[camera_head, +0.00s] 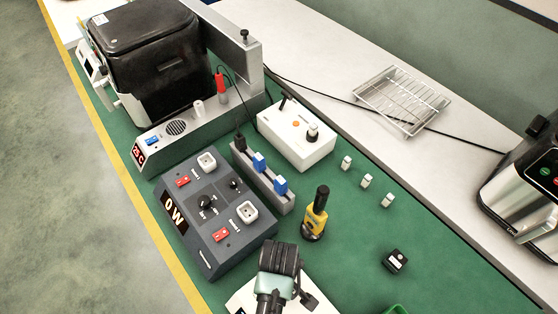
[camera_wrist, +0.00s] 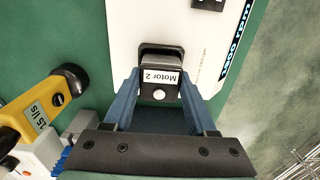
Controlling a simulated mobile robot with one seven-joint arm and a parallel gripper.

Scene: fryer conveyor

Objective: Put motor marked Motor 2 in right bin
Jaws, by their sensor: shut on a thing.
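The motor marked "Motor 2" (camera_wrist: 159,78) is a small dark block with a white label and a round pale shaft end. It shows in the middle of the wrist view, at a dark-rimmed opening in a white panel. My gripper (camera_wrist: 162,86) is shut on it, one blue finger on each side. I cannot tell whether the motor is still seated in the opening. In the head view my arm's end hides the motor and the fingertips. No bin is clearly visible; a green edge (camera_head: 396,310), cut off at the bottom of the head view, may be part of one.
A white panel (camera_head: 240,301) lies under my arm. A yellow tool (camera_head: 316,215) stands close by, left of my gripper in the wrist view (camera_wrist: 32,112). A grey control box (camera_head: 215,218) is at left. A small black block (camera_head: 394,261) lies on open green table at right.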

